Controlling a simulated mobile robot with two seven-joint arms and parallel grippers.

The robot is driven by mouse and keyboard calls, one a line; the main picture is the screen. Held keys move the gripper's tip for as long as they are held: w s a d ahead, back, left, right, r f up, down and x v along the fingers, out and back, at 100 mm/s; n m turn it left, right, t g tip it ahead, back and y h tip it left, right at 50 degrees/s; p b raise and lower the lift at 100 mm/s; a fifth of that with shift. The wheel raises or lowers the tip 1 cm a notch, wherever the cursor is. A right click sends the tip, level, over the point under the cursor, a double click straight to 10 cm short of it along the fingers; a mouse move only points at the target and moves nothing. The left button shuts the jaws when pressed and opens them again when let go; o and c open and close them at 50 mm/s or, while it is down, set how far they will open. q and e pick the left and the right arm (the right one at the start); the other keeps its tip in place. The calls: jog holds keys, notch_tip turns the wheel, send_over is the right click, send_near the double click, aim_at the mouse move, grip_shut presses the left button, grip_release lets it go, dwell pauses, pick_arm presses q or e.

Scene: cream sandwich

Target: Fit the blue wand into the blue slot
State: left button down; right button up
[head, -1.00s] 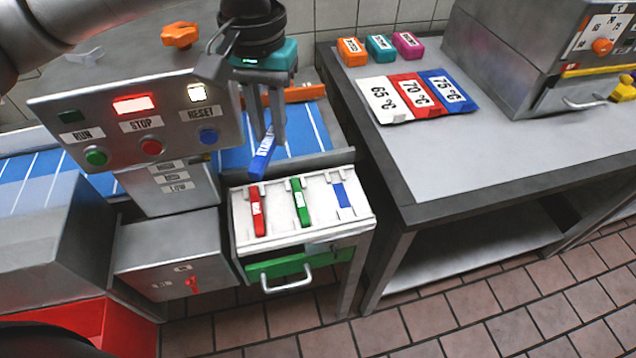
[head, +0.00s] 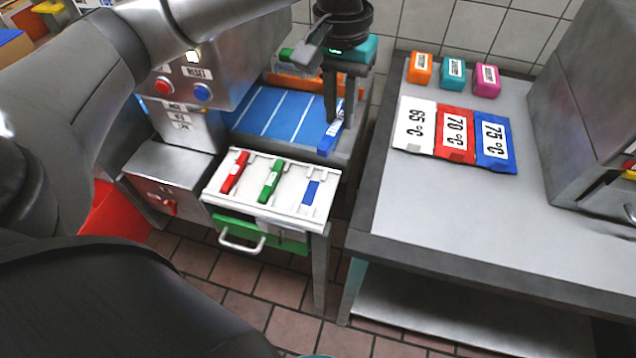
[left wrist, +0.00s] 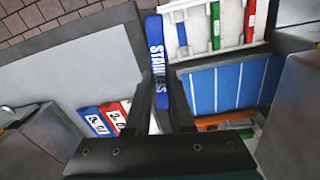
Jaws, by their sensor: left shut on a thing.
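The blue wand (head: 330,139), with white lettering, is in my left gripper (head: 337,110), which is shut on it. In the left wrist view the wand (left wrist: 156,60) stands out between the two fingers (left wrist: 162,100). In the head view it hangs behind and to the right of the white tray (head: 225,192) in the drawer. The blue slot (head: 311,192) is the rightmost one in the tray and is empty. A red wand (head: 235,172) and a green wand (head: 270,180) lie in the other slots. My right gripper is not in view.
A machine with buttons (head: 190,75) stands left of the gripper. A blue striped belt (head: 275,115) lies behind the tray. A grey table (head: 450,200) to the right holds temperature cards (head: 455,135) and small coloured blocks (head: 451,70). A gap separates it from the drawer.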

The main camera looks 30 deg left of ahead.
pick_arm(q)
jog(key=a+f+n+p, duration=0.1)
jog(key=a+n+p, duration=0.1)
jog(key=a, duration=0.3)
jog(key=b, duration=0.4)
send_over(312, 189)
notch_tip(312, 189, down, 15)
jog(key=shift+f, duration=0.15)
jog(key=shift+f+b, duration=0.55)
jog(key=shift+f, duration=2.15)
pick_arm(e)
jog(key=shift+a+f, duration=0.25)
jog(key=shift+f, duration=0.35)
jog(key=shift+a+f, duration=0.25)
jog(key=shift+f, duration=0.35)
pick_arm(q)
jog(key=c, duration=0.8)
grip_release()
